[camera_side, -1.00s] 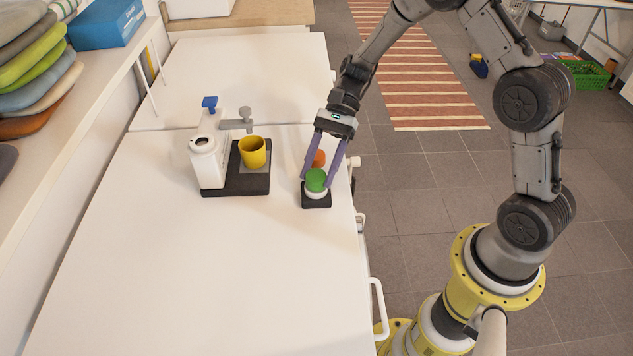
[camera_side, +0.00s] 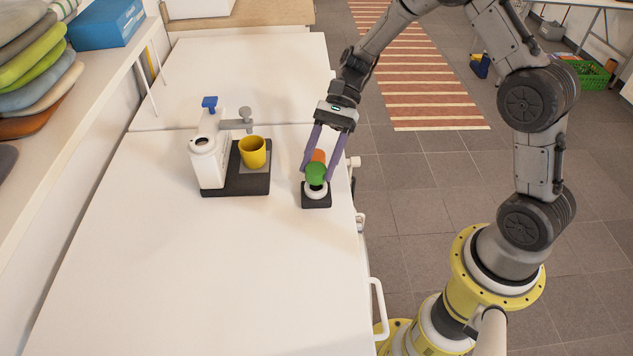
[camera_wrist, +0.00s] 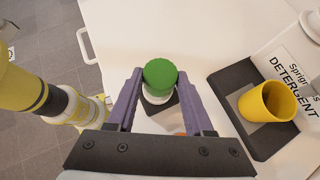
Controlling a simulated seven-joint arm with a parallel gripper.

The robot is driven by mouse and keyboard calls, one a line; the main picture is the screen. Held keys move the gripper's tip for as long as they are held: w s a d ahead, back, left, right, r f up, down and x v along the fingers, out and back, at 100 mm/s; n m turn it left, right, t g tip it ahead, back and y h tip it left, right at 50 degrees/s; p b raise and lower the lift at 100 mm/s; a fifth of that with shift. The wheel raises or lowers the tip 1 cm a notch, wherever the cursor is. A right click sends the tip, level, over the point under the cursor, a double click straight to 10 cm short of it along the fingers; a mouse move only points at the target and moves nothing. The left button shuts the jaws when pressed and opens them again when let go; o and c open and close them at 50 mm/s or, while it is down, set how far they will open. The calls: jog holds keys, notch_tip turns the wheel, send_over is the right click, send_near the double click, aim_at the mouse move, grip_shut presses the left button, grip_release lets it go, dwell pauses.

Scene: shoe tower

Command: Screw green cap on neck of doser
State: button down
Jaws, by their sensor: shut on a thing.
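The green cap (camera_side: 316,174) is between the two purple fingers of my gripper (camera_side: 317,178), which is shut on it. In the side view it is just above a white round piece (camera_side: 316,193) on a small dark stand (camera_side: 318,204). The wrist view shows the green cap (camera_wrist: 160,73) between the fingertips, with the white piece (camera_wrist: 157,99) below it. The white doser (camera_side: 207,168) stands to the left, with its uncapped neck (camera_side: 202,143) opening upward. In the wrist view, the doser's label reads DETERGENT (camera_wrist: 298,82).
A yellow cup (camera_side: 252,153) stands on the doser's dark base (camera_side: 235,187), under a grey spout (camera_side: 245,116). A blue part (camera_side: 210,103) rises behind the neck. An orange thing (camera_side: 319,156) shows behind the cap. The front of the white table (camera_side: 190,270) is clear.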

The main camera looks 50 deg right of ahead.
aim_at(319, 163)
jog(key=shift+r, duration=0.55)
notch_tip(319, 163, up, 20)
jog(key=w+a+m+t, duration=0.55)
jog(key=w+a, duration=0.75)
jog(key=w, duration=0.4)
jog(key=shift+m, duration=0.35)
jog(key=f, duration=0.5)
jog(key=shift+w, duration=0.3)
jog(key=shift+f, duration=2.9)
jog(key=shift+f, duration=1.45)
